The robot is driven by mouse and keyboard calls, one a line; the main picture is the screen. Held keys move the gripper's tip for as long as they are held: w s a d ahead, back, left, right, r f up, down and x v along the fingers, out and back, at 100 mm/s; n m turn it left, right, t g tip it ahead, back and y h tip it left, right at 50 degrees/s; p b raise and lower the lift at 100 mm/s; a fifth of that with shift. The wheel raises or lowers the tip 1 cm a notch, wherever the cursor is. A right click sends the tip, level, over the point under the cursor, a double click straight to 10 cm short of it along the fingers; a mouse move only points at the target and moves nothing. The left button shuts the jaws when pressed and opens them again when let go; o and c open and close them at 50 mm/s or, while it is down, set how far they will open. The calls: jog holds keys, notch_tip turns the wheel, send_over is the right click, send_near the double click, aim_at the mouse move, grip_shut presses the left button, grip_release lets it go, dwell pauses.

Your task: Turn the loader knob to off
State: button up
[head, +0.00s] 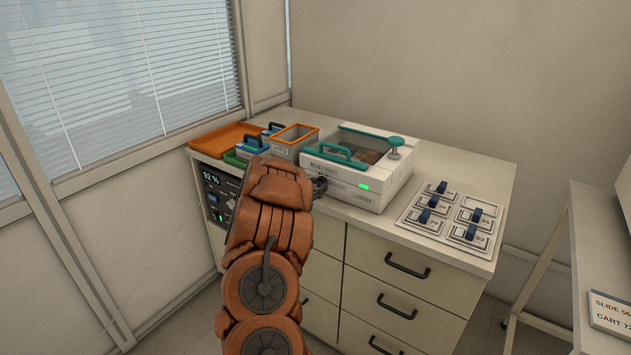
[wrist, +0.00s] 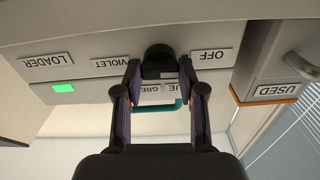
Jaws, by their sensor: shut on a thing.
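The loader (head: 345,188) is a white box with a teal-handled lid on the cabinet top. Its front face fills the upper part of the wrist view, upside down, with a LOADER label (wrist: 47,62) and a lit green lamp (wrist: 64,88). A dark knob (wrist: 159,57) sits between a VIOLET label (wrist: 109,63) and an OFF label (wrist: 212,58). More labels, partly hidden, show between my fingers. My gripper (wrist: 160,73) is shut on the knob, one finger on each side. I cannot tell which label the knob points at. In the head view my arm mostly hides my gripper (head: 320,186).
An orange-rimmed bin marked USED (wrist: 282,92) stands close beside the loader. An orange tray (head: 226,139) and smaller bins lie at the left. A panel of several blue-handled switches (head: 452,215) lies at the right. Drawers with dark handles (head: 407,265) are below.

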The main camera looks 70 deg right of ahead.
jog(key=shift+f+n, duration=0.2)
jog(key=shift+n, duration=0.2)
jog(key=o, duration=1.1)
jog(key=shift+r+p, duration=0.1)
jog(key=shift+p, duration=0.2)
jog(key=shift+o, duration=0.2)
jog(key=v, duration=1.2)
